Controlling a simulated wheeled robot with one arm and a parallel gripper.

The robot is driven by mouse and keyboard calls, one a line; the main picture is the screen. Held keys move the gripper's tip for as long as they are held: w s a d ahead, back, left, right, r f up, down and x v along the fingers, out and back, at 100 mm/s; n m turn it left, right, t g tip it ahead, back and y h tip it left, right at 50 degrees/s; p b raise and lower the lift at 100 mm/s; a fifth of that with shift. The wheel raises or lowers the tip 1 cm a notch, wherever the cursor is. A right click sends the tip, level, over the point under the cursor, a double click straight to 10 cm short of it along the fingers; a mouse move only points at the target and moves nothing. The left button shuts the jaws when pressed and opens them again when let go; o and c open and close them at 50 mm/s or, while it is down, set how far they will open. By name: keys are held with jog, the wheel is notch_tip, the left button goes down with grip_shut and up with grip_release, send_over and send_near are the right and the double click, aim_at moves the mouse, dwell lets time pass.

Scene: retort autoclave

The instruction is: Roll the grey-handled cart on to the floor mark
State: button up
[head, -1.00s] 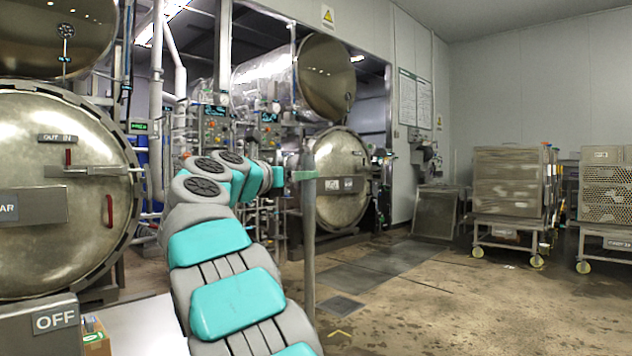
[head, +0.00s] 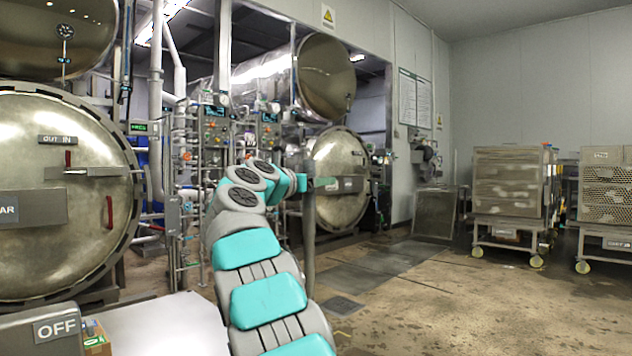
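My arm reaches up from the bottom of the head view. Its end, with my gripper (head: 323,182), is beside an upright grey post (head: 309,235) and is small and partly hidden, so I cannot see whether the fingers are open. I cannot tell whether the post is a cart handle. A wheeled cart with a stack of metal trays (head: 508,190) stands at the right. A second wheeled cart with a perforated metal crate (head: 604,195) is at the right edge. I cannot make out a grey handle on either. No floor mark shows clearly.
A round autoclave door (head: 60,190) fills the left. Another autoclave door (head: 340,180) stands beyond my arm. A white surface (head: 160,325) and an OFF box (head: 45,330) are at the lower left. The brown floor (head: 450,310) at the lower right is clear.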

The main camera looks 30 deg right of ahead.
grip_shut()
dwell(0.3)
dwell(1.0)
